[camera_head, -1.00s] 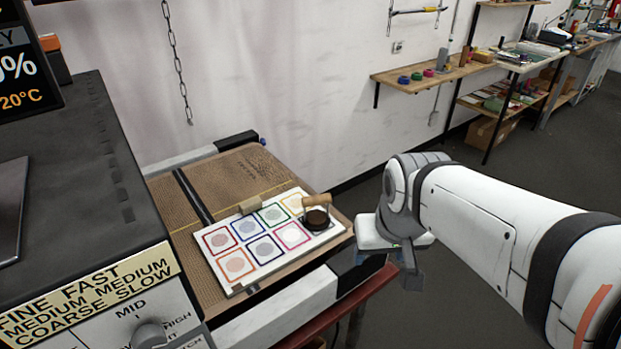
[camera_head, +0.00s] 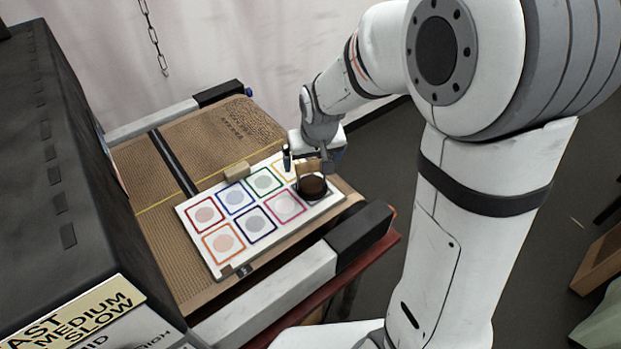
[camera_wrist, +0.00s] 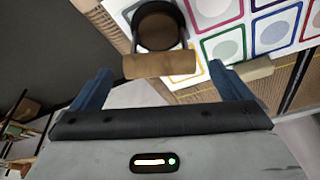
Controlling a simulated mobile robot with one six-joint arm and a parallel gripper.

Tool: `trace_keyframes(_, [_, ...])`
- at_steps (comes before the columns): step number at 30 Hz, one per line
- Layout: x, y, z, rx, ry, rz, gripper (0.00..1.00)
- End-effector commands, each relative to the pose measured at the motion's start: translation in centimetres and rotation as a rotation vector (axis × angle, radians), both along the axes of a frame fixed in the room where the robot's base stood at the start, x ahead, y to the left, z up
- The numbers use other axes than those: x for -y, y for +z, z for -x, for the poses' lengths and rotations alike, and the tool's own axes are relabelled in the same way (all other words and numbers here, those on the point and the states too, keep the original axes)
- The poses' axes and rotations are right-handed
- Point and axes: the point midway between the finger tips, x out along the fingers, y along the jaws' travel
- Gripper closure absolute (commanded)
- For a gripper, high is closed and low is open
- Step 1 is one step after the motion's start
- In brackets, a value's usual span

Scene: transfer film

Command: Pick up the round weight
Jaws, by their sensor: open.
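The round weight (camera_head: 313,187) is a dark disc with a wooden handle. It stands on the right end of a white sheet (camera_head: 227,270) printed with coloured squares. My gripper (camera_head: 307,160) is just above and behind the weight, pointing down. In the wrist view, the weight (camera_wrist: 160,28) shows at the top with its wooden handle (camera_wrist: 160,64) crosswise. The two blue fingers of my gripper (camera_wrist: 160,72) are spread wide, one on each side of the handle, with gaps visible. I cannot tell whether the fingertips are down at handle height.
The sheet lies on a brown textured bed (camera_head: 215,135) with a small tan block (camera_head: 237,171) at its back edge. A dark machine housing (camera_head: 62,140) rises at left. A pale rail (camera_head: 275,290) with a black end runs along the front.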

Motion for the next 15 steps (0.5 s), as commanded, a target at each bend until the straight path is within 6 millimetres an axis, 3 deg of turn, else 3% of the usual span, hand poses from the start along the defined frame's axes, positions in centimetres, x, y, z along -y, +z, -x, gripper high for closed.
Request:
trace_keyframes(6, [-0.1, -2.7, -0.9, -0.005, 0.0, 0.001, 0.02])
trace_keyframes(15, [-0.2, -3.5, -1.2, -0.001, 0.001, 0.0, 0.02])
